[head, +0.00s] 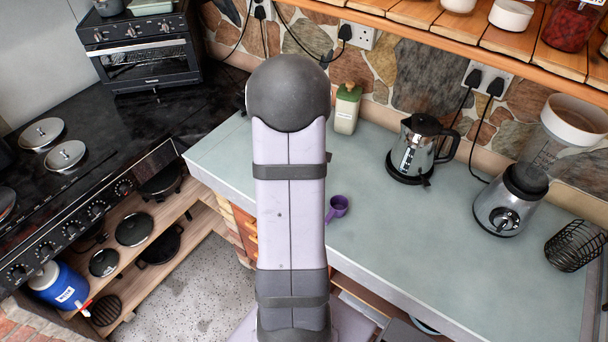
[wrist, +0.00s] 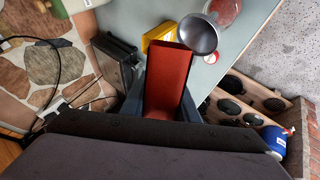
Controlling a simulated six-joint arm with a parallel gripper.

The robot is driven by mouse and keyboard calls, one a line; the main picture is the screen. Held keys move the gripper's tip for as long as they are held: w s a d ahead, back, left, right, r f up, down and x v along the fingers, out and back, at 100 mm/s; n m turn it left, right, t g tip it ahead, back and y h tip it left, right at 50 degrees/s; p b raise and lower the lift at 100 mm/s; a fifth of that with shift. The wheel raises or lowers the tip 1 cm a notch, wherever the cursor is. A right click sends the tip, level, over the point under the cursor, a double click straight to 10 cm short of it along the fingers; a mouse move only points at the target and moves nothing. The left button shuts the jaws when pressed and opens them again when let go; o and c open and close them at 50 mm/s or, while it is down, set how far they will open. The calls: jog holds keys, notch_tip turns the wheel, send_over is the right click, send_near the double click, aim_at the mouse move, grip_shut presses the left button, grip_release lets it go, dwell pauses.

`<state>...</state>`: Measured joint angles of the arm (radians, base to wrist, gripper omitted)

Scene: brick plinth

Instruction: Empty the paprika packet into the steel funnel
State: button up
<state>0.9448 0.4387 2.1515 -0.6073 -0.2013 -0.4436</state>
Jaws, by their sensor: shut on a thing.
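In the wrist view, a red packet (wrist: 169,75) is gripped between the grey-blue fingers of my gripper (wrist: 165,92). Its far end points toward the top of the picture. The steel funnel (wrist: 199,36), a round shiny cone, lies at the packet's far right corner in that view. I cannot tell whether they touch or how high the packet is above it. No powder shows outside the packet. In the head view my arm hides the gripper, packet and funnel.
A yellow object (wrist: 159,29) and a reddish round container (wrist: 226,9) stand near the funnel. On the counter are a purple scoop (head: 338,208), a green-topped bottle (head: 346,108), a kettle (head: 416,150) and a blender (head: 512,200). The counter's middle right is clear.

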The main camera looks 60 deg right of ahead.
jog(key=shift+a+p, duration=0.1)
jog(key=shift+p, duration=0.2)
jog(key=shift+f+g, duration=0.25)
jog(key=shift+g, duration=0.05)
jog(key=shift+w+f+b, duration=0.1)
jog(key=shift+f+b, duration=0.3)
jog(key=shift+b, duration=0.85)
jog(key=b, duration=0.3)
jog(key=shift+f+g+b, duration=0.15)
jog(key=shift+g+b, duration=0.25)
jog(key=b, duration=0.4)
jog(key=shift+n+g, duration=0.3)
jog(key=shift+n, duration=0.1)
